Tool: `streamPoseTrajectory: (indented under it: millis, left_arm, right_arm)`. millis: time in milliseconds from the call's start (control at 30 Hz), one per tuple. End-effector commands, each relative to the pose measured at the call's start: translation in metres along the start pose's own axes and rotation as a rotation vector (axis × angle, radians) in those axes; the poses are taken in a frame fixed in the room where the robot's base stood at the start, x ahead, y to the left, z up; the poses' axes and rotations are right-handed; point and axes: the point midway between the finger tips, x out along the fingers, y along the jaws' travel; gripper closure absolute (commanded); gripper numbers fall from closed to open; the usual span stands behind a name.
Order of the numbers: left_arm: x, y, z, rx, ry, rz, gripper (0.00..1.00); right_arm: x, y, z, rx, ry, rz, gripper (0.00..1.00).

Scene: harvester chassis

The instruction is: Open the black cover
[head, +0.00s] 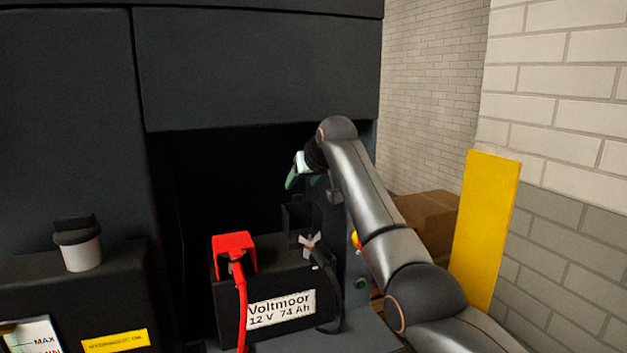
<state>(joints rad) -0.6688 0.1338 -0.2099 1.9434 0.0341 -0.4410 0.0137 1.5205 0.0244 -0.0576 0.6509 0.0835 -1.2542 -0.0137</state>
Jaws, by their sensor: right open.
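A dark battery (275,290) labelled "Voltmoor 12 V 74 Ah" sits in the recess of the dark chassis. The black cover (301,217) stands up at the back of the battery's right terminal, hard to make out against the dark recess. A grey metal clamp (309,243) with a black cable shows below it, uncovered. A red cover (234,246) sits over the left terminal, with a red cable. My right gripper (296,174) is open and empty, above the black cover and apart from it; its fingers are partly hidden. My left gripper is out of view.
The chassis panel (255,65) overhangs the recess from above. A tank with a black-capped neck (81,248) stands at left. A yellow post (484,230) and a cardboard box (425,217) stand right, near the brick wall.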

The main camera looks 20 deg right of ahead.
Motion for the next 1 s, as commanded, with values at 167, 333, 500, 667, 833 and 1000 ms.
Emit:
streamPoseTrajectory:
  millis: [167, 333, 500, 667, 833, 1000]
  left_arm:
    - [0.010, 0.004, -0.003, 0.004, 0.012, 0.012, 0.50]
    - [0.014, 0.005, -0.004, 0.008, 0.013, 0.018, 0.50]
    - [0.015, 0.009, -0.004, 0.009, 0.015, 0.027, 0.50]
    - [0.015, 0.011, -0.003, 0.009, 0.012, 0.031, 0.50]
    - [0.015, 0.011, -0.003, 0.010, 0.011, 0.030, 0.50]
    - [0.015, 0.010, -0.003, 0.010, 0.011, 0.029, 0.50]
  right_arm:
    - [-0.025, 0.001, 0.001, 0.000, 0.005, 0.001, 0.40]
    - [-0.051, 0.001, 0.000, 0.001, 0.005, 0.001, 0.40]
    - [-0.072, 0.000, -0.001, 0.001, 0.004, 0.000, 0.40]
    - [-0.079, 0.000, -0.001, 0.001, 0.003, 0.000, 0.40]
    - [-0.080, 0.000, -0.001, 0.001, 0.002, 0.000, 0.40]
    - [-0.080, 0.000, -0.001, 0.001, 0.002, 0.000, 0.40]
